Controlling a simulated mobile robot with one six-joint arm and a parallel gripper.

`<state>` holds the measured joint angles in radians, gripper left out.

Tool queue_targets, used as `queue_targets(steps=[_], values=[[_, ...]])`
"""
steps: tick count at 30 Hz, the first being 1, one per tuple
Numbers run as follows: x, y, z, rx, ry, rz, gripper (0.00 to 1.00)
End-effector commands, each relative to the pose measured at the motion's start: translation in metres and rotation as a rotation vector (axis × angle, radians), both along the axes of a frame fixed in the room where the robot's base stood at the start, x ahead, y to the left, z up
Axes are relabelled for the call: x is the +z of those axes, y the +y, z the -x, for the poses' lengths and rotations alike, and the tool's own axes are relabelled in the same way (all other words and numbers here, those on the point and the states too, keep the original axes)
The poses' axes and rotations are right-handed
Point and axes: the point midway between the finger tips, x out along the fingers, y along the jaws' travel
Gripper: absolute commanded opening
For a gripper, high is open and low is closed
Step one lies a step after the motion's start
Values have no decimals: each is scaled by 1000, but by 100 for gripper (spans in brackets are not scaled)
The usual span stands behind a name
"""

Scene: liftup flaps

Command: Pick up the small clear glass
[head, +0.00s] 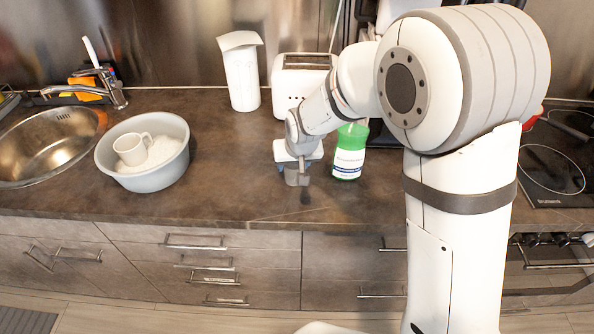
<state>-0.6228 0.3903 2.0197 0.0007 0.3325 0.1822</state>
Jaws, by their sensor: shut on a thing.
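My gripper (298,178) is low over the brown countertop, left of the green-and-white bottle (349,151). Its jaws are shut on the small clear glass (291,176), which shows only as a small greyish shape between and beside the fingers. The glass is partly hidden by the gripper and blends with the counter. I cannot tell whether its base touches the counter.
A grey basin (142,178) with a white mug (131,148) stands at the left, beside the sink (45,150). A white pitcher (241,75) and a toaster (300,80) stand behind. A cooktop (549,175) is at the right. The counter (235,165) between basin and gripper is clear.

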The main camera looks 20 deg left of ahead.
Motion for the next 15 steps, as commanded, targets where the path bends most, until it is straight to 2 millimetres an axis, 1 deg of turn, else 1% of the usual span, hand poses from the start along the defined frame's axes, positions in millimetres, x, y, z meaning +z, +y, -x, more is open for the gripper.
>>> queue_targets(steps=[1,3,10,13,15], values=[[0,0,0,0,1,0,30],[0,0,0,0,1,0,25],[1,0,0,0,-1,0,25],[10,0,-1,0,-2,-1,25],[21,0,-1,0,-4,-3,25]])
